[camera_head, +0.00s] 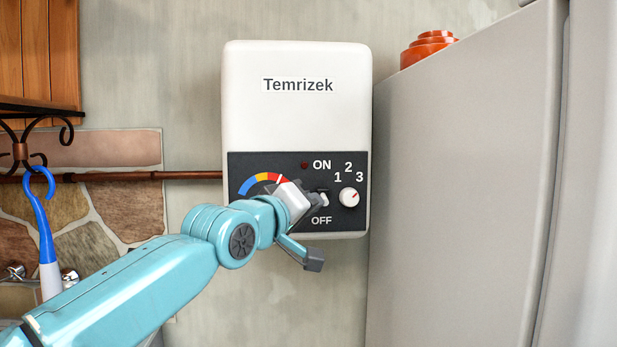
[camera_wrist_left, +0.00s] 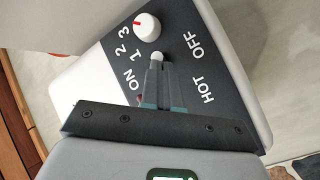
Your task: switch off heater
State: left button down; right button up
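The heater (camera_head: 297,120) is a white wall box labelled Temrizek with a dark control panel (camera_head: 345,222). ON is printed above its small white switch (camera_head: 323,196) and OFF below it. A small lamp (camera_head: 304,165) by ON is dark red and looks unlit. My left gripper (camera_head: 318,200) is at the panel, its fingers partly covering the switch. In the left wrist view the fingers (camera_wrist_left: 160,68) are close together, with the white switch tip (camera_wrist_left: 157,57) just beyond them. Whether they touch it, and which way it is flipped, I cannot tell. My right gripper is not in view.
A white dial (camera_head: 349,197) marked 1, 2, 3 sits right of the switch. A copper pipe (camera_head: 150,175) and a blue-handled utensil (camera_head: 45,235) are on the left.

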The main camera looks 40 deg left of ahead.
pick_arm(q)
jog(key=shift+b, duration=0.4)
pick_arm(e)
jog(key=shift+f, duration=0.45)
